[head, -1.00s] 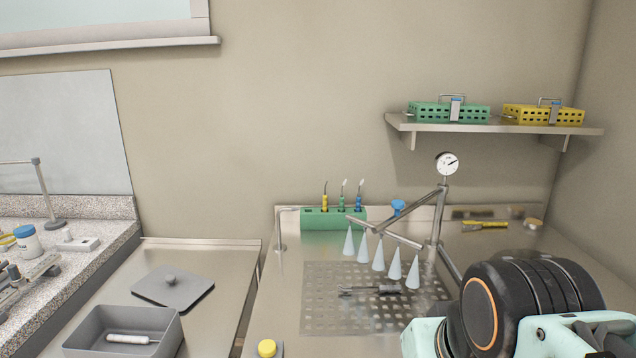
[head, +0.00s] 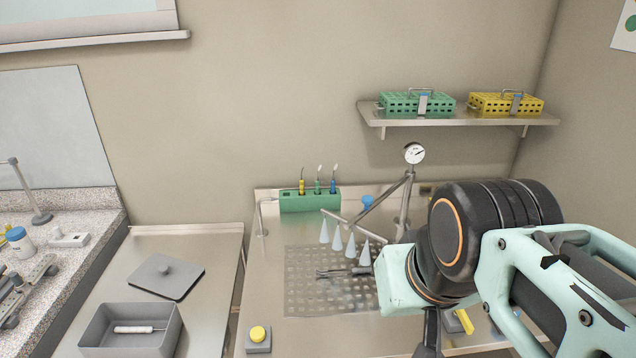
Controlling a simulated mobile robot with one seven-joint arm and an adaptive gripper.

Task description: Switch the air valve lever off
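No part is clearly marked as the air valve lever. A small blue knob or handle (head: 367,202) shows behind the pipe stand with the pressure gauge (head: 414,153). A yellow piece (head: 463,320) shows low on the right bench, partly hidden by my arm; I cannot tell whether it is a lever. My arm reaches in from the right over the bench. A dark part of my gripper (head: 431,335) points down below the pale green link, left of the yellow piece. Its fingertips are not clear, so its opening and contact cannot be judged.
A pipe manifold with several pale cones (head: 337,238) stands over a perforated drain plate. A green holder (head: 310,201) with tools is at the back. A yellow button (head: 258,334) sits front left. A wall shelf (head: 455,119) holds green and yellow baskets.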

